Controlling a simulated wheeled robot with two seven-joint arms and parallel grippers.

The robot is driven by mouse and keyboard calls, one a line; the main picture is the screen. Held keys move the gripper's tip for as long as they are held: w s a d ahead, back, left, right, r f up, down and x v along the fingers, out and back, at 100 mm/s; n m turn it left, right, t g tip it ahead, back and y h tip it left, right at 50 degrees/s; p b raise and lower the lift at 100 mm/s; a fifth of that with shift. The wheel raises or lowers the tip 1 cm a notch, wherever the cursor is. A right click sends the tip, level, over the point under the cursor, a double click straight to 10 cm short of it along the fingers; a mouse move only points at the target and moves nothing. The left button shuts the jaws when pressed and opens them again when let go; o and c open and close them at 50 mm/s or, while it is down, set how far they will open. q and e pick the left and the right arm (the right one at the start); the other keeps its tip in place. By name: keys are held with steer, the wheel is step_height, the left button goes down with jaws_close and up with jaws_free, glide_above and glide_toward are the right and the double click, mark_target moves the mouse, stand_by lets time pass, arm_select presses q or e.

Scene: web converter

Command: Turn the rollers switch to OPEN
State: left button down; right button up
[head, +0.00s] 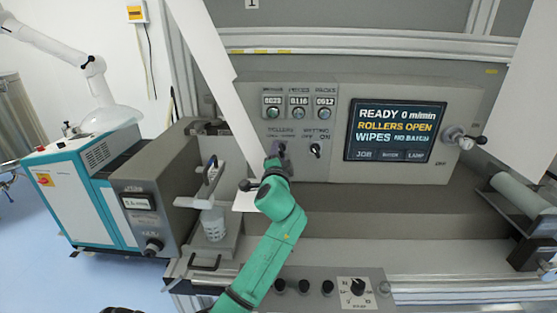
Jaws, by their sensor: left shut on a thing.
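The rollers switch (282,147) is on the grey control panel (320,92), below the left counter, under a label reading ROLLERS. My left gripper (276,158), on the green arm, is at this switch and shut on it. The gripper hides most of the switch, so its angle is hard to tell. The display (395,130) reads READY 0 m/min, ROLLERS OPEN and WIPES NO BATCH. My right gripper is not in view.
The wetting switch (315,150) is close to the right of the rollers switch. Knobs and a dial (357,287) line the lower front. A roller (522,194) is at the right.

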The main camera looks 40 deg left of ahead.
arm_select(q)
steer(key=shift+f+n+b, duration=0.2)
steer(key=shift+n+b, duration=0.2)
steer(key=shift+n, duration=0.5)
steer(key=shift+c, duration=1.4)
jaws_free()
steer(key=shift+r, duration=0.15)
steer(key=b+v, duration=0.3)
steer(key=v, duration=1.1)
steer(key=shift+s+d, duration=0.2)
steer(key=shift+d, duration=0.05)
